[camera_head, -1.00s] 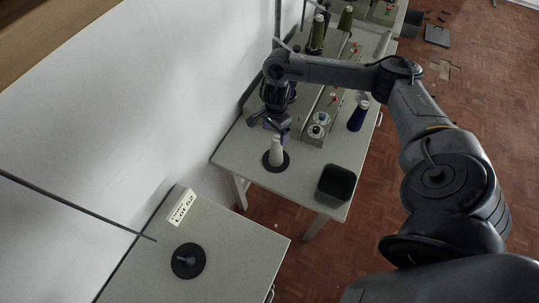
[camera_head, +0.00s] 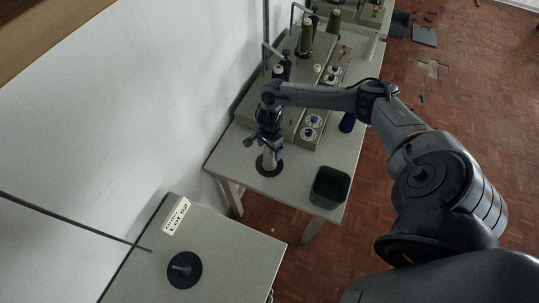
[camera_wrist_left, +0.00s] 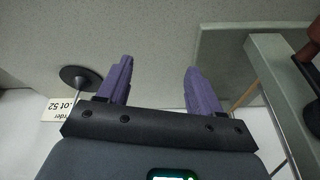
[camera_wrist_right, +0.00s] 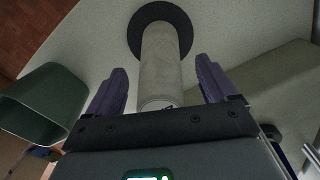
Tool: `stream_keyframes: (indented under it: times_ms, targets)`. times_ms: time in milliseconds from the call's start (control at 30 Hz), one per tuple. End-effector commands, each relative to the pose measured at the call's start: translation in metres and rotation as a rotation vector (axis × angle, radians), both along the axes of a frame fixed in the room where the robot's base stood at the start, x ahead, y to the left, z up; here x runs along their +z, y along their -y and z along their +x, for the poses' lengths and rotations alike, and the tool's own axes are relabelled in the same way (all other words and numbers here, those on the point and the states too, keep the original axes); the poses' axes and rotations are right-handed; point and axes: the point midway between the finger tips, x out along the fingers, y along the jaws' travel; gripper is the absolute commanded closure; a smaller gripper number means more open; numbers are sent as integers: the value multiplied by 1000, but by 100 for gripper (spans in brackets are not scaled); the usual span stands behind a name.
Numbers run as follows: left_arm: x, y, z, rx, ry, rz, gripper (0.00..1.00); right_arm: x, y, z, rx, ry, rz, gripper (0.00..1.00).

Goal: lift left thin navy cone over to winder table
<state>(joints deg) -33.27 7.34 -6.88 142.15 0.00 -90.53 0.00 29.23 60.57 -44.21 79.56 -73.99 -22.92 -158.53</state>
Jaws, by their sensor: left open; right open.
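A dark navy cone (camera_head: 348,121) stands on the back table, partly hidden by my right arm. A pale thin cone (camera_head: 268,160) stands upright on a black disc (camera_head: 270,170) near that table's front edge. My right gripper (camera_head: 267,144) is open around the pale cone's upper part. In the right wrist view its fingers (camera_wrist_right: 161,72) are on both sides of the cone (camera_wrist_right: 161,60), visibly apart from it. My left gripper (camera_wrist_left: 158,68) is open and empty above a grey surface.
The near table (camera_head: 230,250) holds a black disc with an upright peg (camera_head: 184,269) and a white lot card (camera_head: 176,216). A dark green bin (camera_head: 330,187) stands at the back table's front right corner. A gap separates the tables.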

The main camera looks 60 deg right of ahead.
Motion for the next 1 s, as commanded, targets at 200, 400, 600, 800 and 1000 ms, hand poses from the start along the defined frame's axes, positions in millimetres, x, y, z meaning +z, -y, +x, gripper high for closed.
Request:
stream_keyframes:
  times_ms: [200,400,600,800,1000]
  targets:
    - [0,0,0,1,0,0,35,0,0,0,0,0,0,19]
    - [0,1,0,4,0,-5,35,0,0,0,0,0,0,50]
    - [0,3,1,10,0,-13,35,0,0,0,0,0,0,81]
    - [0,3,1,9,0,-14,35,0,0,0,0,1,0,95]
    - [0,3,1,7,0,-11,35,4,0,1,0,2,-1,95]
